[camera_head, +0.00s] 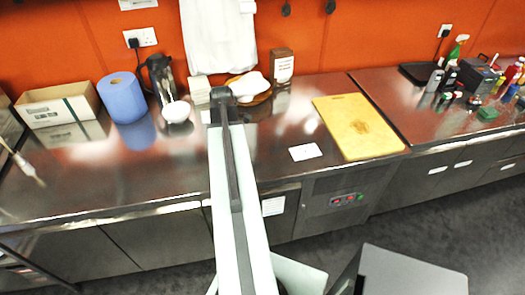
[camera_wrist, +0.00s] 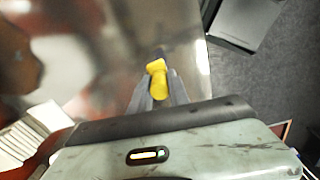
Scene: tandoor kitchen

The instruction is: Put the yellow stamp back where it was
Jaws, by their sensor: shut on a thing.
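The yellow stamp (camera_wrist: 156,68) is between the two grey fingers of my gripper (camera_wrist: 158,86) in the wrist view. My gripper is shut on it, and its yellow part shows between and above the fingers. A dark part extends beyond the yellow one. In the head view my arm reaches over the steel counter (camera_head: 100,180). My gripper's fingers and the stamp cannot be made out there, hidden by the end of my arm.
Near my arm's end stand a white bowl (camera_head: 176,111), a blue paper roll (camera_head: 122,97) and a brown sign block (camera_head: 283,66). A yellow cutting board (camera_head: 350,115) and a white card (camera_head: 305,152) lie to the right. Bottles and a green sponge (camera_head: 487,114) crowd the far right. Bare counter shows at left.

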